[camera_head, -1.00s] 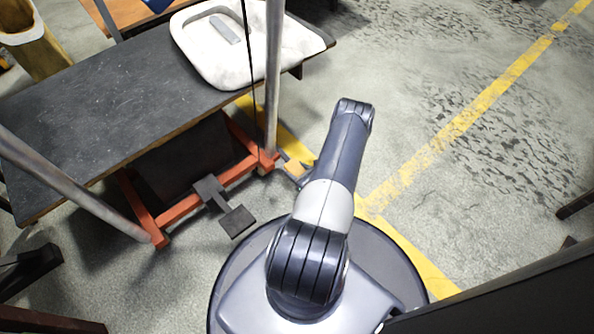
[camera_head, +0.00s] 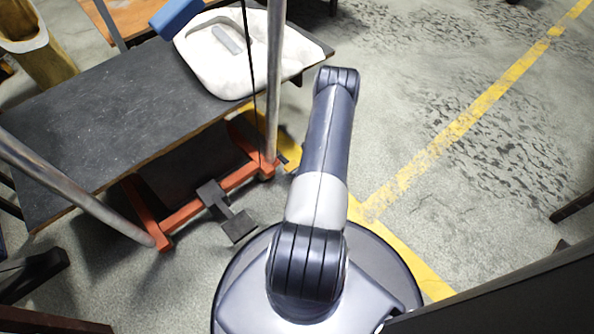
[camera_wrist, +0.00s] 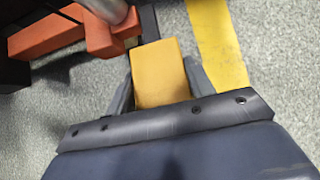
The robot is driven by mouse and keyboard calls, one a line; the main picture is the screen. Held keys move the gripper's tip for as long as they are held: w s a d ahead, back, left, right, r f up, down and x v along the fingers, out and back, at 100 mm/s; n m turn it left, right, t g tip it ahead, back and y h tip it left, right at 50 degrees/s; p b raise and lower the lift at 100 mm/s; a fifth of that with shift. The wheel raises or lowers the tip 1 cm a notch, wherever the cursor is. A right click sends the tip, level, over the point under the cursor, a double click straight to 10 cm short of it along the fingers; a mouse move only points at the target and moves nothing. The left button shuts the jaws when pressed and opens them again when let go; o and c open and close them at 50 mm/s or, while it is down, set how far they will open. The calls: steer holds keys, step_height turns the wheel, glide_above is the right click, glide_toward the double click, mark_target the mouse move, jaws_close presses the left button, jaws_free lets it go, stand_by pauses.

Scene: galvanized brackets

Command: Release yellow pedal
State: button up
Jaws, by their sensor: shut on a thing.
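The yellow pedal (camera_wrist: 160,75) is a yellow block in the middle of the wrist view, beside an orange frame bar (camera_wrist: 50,40). My gripper (camera_wrist: 163,66) has one grey finger on each side of the pedal and is shut on it. The near end of the pedal lies close to the gripper's dark body. In the head view my arm hides the gripper, and I cannot make out the pedal there.
A dark bench (camera_head: 110,120) with metal posts stands at the left, carrying a white tray (camera_head: 222,70). A dark pedal (camera_head: 238,227) sticks out from the orange base (camera_head: 185,212). A black cord (camera_head: 252,100) hangs by the post.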

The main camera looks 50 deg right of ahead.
steer(key=o, duration=1.4)
steer(key=shift+r, duration=0.1)
steer(key=p+v, duration=0.3)
steer(key=v, duration=0.7)
steer(key=shift+s+a+r+p, duration=0.1)
steer(key=shift+s+r+p, duration=0.05)
steer(key=shift+r+p, duration=0.2)
steer(key=b+x, duration=0.2)
steer(key=x, duration=0.3)
steer(key=b+x, duration=0.2)
steer(key=x, duration=0.4)
steer(key=shift+s+f, duration=0.2)
steer(key=shift+f, duration=0.15)
steer(key=shift+s+f+t+b, duration=0.1)
steer(key=shift+f+t+b, duration=0.3)
steer(key=shift+t, duration=0.4)
